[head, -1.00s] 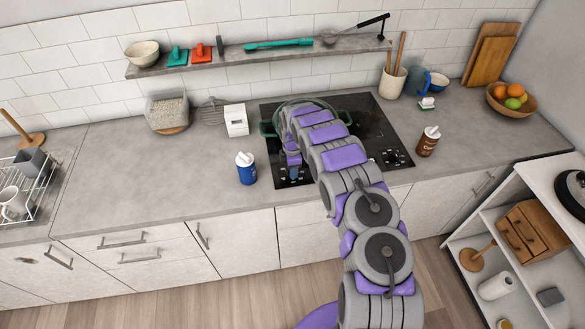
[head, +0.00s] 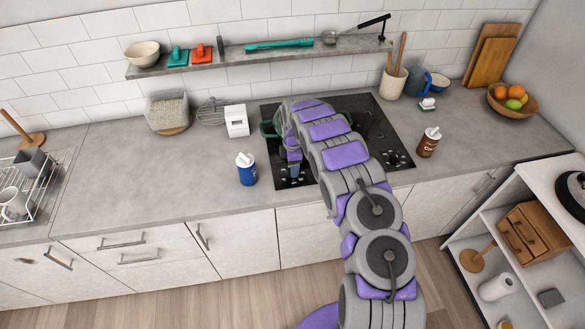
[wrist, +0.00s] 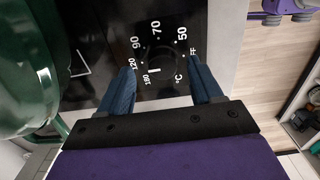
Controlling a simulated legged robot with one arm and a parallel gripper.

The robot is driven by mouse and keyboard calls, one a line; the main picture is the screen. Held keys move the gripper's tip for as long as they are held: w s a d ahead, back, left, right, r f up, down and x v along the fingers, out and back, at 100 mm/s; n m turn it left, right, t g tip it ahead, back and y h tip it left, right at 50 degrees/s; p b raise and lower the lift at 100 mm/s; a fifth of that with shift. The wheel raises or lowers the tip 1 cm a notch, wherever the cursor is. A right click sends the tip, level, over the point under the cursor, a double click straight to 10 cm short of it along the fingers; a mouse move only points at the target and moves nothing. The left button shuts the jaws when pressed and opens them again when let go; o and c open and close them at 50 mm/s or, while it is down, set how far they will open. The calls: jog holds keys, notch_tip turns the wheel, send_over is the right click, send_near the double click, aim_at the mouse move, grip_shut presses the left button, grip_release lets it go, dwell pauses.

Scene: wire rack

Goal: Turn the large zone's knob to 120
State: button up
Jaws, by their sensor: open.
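The black cooktop (head: 375,130) is set in the counter, with small knobs along its front edge. In the wrist view a dark round knob (wrist: 163,68) lies between and just beyond my fingertips. White markings 50, 70, 90, 120, 180, OFF and °C ring it. A short white mark shows on the knob near the 180 side; its exact heading is hard to tell. My gripper (wrist: 161,68) is open, one blue finger on each side of the knob; contact is unclear. In the head view my gripper (head: 294,172) points down over the cooktop's front left.
A green pot (wrist: 30,65) stands close beside my left finger; the arm mostly hides it in the head view. A blue container (head: 246,170) stands left of the cooktop, a brown bottle (head: 428,142) right of it.

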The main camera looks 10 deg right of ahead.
notch_tip(320, 180, up, 15)
dwell(0.3)
jog(key=shift+f, duration=0.1)
jog(key=s+d+r+m+b, duration=0.1)
jog(key=s+r+m+b, duration=0.2)
jog(key=s, duration=0.5)
jog(key=s+d+r+m+h+b, duration=0.1)
jog(key=s+r+m, duration=0.35)
jog(key=s, duration=0.25)
jog(key=s+d+r+m+b, duration=0.1)
jog(key=s+d+r+m, duration=0.15)
jog(key=s+r, duration=0.4)
jog(key=s+a+f+m+b, duration=0.1)
jog(key=s+f+m, duration=0.1)
jog(key=s, duration=0.8)
jog(key=s+a+f+m+g+b, duration=0.1)
jog(key=s+a+f+m+b, duration=0.1)
jog(key=s, duration=0.9)
jog(key=s+a+f+m+y+b, duration=0.1)
jog(key=s+m, duration=0.3)
jog(key=s, duration=0.6)
jog(key=shift+s+a+f+g+b, duration=0.25)
jog(key=shift+a+f+g+b, duration=0.3)
jog(key=shift+f, duration=0.3)
jog(key=shift+d, duration=0.1)
